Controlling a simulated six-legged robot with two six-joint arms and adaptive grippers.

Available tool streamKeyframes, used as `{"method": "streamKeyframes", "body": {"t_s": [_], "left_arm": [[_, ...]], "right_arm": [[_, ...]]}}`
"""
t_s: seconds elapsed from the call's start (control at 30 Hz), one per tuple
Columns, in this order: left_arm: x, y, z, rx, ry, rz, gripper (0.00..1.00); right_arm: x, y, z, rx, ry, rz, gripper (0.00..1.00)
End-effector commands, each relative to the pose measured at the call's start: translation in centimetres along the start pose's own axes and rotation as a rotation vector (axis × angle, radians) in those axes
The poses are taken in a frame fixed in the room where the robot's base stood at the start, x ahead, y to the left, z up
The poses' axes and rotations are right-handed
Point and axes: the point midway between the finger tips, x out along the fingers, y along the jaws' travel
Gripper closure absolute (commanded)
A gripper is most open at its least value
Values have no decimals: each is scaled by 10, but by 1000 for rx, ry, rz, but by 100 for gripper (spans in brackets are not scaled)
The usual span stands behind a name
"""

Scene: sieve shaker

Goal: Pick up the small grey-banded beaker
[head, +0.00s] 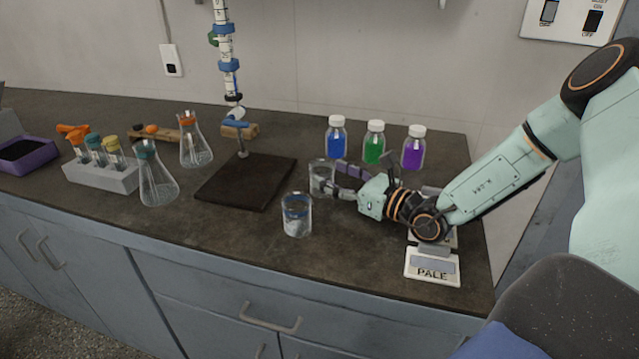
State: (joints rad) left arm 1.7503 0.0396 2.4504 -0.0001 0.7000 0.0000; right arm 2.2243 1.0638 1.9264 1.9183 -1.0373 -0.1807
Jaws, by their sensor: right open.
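A small clear beaker (320,172) with a greyish look stands upright on the dark bench top, and its band is hard to make out. My right gripper (334,178) is open at its right side, with one finger towards the front and one towards the back. The fingers overlap the beaker's lower right part in the picture; I cannot tell whether they touch it. A second clear beaker (297,216) with a dark blue band near its rim stands closer to the front, apart from the gripper. My left gripper is not in view.
Bottles with blue (337,140), green (374,147) and purple (413,151) contents stand behind my right gripper. A scale (432,268) lies under my arm. A dark stand base (245,181), two flasks (157,182) and a tube rack (103,177) are to the left.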

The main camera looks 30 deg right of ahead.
Motion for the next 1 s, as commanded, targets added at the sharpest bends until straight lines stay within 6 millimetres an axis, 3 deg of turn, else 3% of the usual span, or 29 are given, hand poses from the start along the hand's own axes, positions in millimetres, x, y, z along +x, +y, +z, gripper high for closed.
{"method": "streamKeyframes", "body": {"t_s": [0.37, 0.73, 1.0], "left_arm": [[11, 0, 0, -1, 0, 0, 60], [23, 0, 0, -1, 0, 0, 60], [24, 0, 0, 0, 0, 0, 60]], "right_arm": [[23, -2, 0, -4, -1, 2, 36], [67, -7, 2, -5, 1, 5, 36], [75, -7, 3, -1, 0, 2, 36]]}}
